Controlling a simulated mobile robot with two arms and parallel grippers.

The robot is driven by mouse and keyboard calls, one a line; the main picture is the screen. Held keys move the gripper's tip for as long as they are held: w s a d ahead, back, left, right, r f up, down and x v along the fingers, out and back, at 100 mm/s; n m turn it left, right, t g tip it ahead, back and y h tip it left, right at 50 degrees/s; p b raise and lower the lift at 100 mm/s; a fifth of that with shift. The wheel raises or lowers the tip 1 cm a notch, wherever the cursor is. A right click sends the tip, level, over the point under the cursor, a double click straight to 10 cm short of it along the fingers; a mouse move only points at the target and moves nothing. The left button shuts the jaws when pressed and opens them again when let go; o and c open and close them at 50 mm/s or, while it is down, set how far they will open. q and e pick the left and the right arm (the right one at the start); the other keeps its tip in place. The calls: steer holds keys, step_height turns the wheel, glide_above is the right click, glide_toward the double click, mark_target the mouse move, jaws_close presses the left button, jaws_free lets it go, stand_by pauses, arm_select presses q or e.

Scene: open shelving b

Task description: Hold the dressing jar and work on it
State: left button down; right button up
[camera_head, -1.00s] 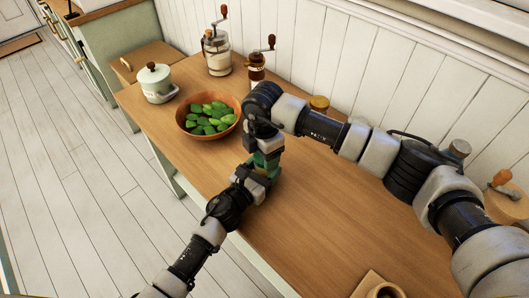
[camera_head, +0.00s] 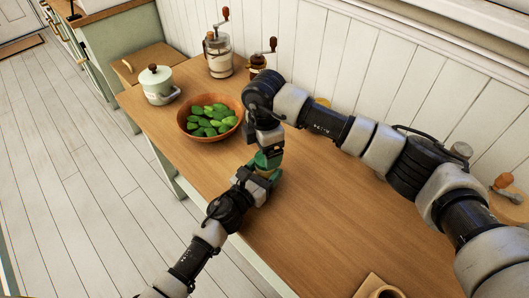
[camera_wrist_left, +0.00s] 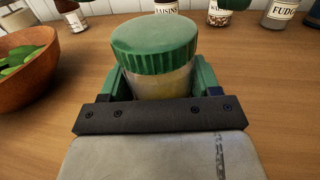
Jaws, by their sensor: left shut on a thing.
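The dressing jar (camera_wrist_left: 155,62) has a ribbed green lid and a pale yellowish body. It stands upright between the green fingers of my left gripper (camera_wrist_left: 158,88), which is shut around its body. In the head view the left gripper (camera_head: 262,180) holds it above or at the wooden table; the arms hide most of it, with some green lid (camera_head: 267,160) showing. My right gripper (camera_head: 266,147) points down over the lid. Its fingertips are too small and covered to tell open from shut. No right finger is seen touching the lid in the left wrist view.
A brown bowl (camera_head: 184,131) of green leaves lies left of the grippers. A pale lidded pot (camera_head: 157,88), a glass grinder jar (camera_head: 219,60) and a dark grinder (camera_head: 257,63) stand behind. Labelled jars (camera_wrist_left: 281,14) line the back.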

steer(key=shift+r, duration=0.75)
steer(key=shift+c, duration=0.2)
steer(key=n, duration=0.4)
steer(key=shift+r+n, duration=0.4)
steer(key=n, duration=0.4)
steer(key=shift+d+r, duration=0.1)
steer(key=shift+r, duration=0.2)
steer(key=n, duration=0.3)
steer(key=r+n, duration=0.1)
steer(key=n, duration=0.2)
steer(key=shift+n, duration=0.4)
steer(key=n, duration=0.6)
steer(key=shift+d+r, duration=0.1)
steer(key=shift+r, duration=0.3)
steer(key=shift+f, duration=4)
